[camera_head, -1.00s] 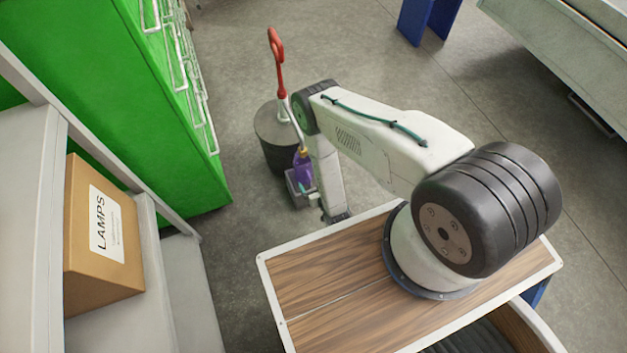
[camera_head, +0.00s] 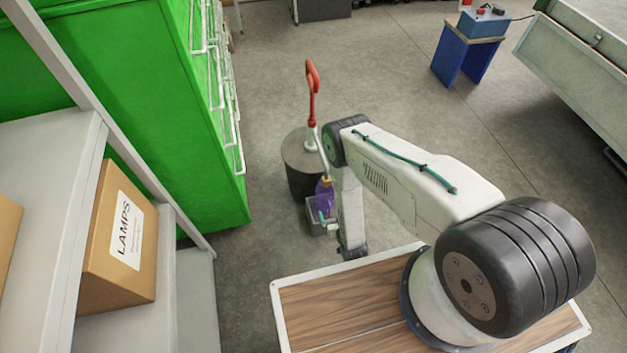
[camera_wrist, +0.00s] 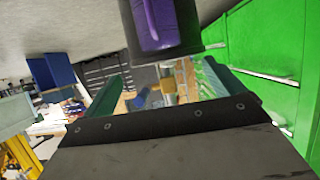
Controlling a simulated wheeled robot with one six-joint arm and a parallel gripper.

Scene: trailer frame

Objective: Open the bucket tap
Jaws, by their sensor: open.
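A dark round drum (camera_head: 300,180) with a grey lid stands on the floor beyond my arm in the head view. A red handle (camera_head: 313,85) rises above it on a pale stem. My arm partly hides these. In the wrist view my gripper (camera_wrist: 160,86) is open, its green fingers apart.
A green cabinet (camera_head: 190,130) with pale handles stands left of the drum. A blue stand (camera_head: 462,55) is at the back right. The floor (camera_head: 400,130) right of the drum is clear.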

